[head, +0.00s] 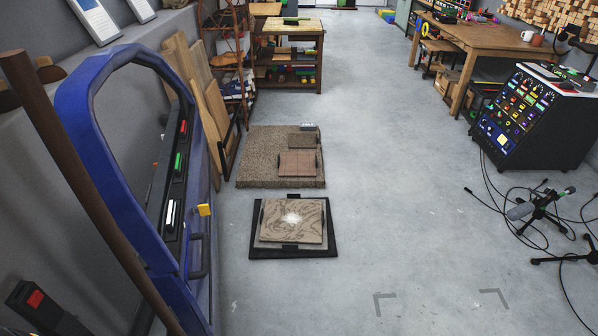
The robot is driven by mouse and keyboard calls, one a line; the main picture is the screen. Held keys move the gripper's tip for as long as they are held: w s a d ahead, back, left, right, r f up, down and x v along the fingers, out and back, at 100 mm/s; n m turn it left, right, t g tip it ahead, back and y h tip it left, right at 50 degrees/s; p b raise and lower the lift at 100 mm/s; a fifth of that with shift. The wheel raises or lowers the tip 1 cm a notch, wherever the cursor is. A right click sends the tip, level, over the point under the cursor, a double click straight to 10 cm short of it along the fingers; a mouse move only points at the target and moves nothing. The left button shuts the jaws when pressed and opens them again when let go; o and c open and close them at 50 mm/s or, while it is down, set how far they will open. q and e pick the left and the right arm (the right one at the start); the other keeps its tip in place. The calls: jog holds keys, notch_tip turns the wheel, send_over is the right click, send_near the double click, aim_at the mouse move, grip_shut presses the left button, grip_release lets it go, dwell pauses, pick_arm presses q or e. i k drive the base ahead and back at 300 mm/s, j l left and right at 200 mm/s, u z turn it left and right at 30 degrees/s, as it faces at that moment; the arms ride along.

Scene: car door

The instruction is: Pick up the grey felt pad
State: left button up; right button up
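I cannot tell for certain which thing is the grey felt pad. A thick speckled brown-grey carpet-like slab (255,178) lies on the floor left of centre. On it lie a brownish tiled square (297,163) and a small dark grey-brown piece (301,141), with a small light grey item (309,127) at the far edge. Nearer, a black tray or mat (259,249) carries a beige-grey board (290,232) with dark swirls and a bright spot. Neither of my grippers can be made out in the head view.
A blue car door frame (84,130) stands at the left, with a brown pole (75,190) in front of it. A wooden table (490,38) and a black control cabinet (540,125) stand at the right. Cables and a microphone stand (541,215) lie below it. The middle floor is clear.

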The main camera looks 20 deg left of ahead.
aim_at(304, 126)
jog(key=i+l, duration=0.2)
jog(key=i, duration=0.15)
jog(key=i+l, duration=0.15)
jog(key=i, duration=0.25)
jog(key=i+l+u, duration=0.1)
jog(key=i, duration=0.25)
jog(key=i+z, duration=0.2)
jog(key=i, duration=0.4)
jog(key=i+z, duration=0.15)
jog(key=i, duration=0.5)
jog(key=i+j+z, duration=0.2)
jog(key=i, duration=0.4)
jog(key=i+u, duration=0.2)
jog(key=i, duration=0.35)
jog(key=i+u, duration=0.25)
jog(key=i, duration=0.3)
jog(key=i+l+u, duration=0.2)
jog(key=i, duration=0.3)
jog(key=i+l+u, duration=0.25)
jog(key=i, duration=0.25)
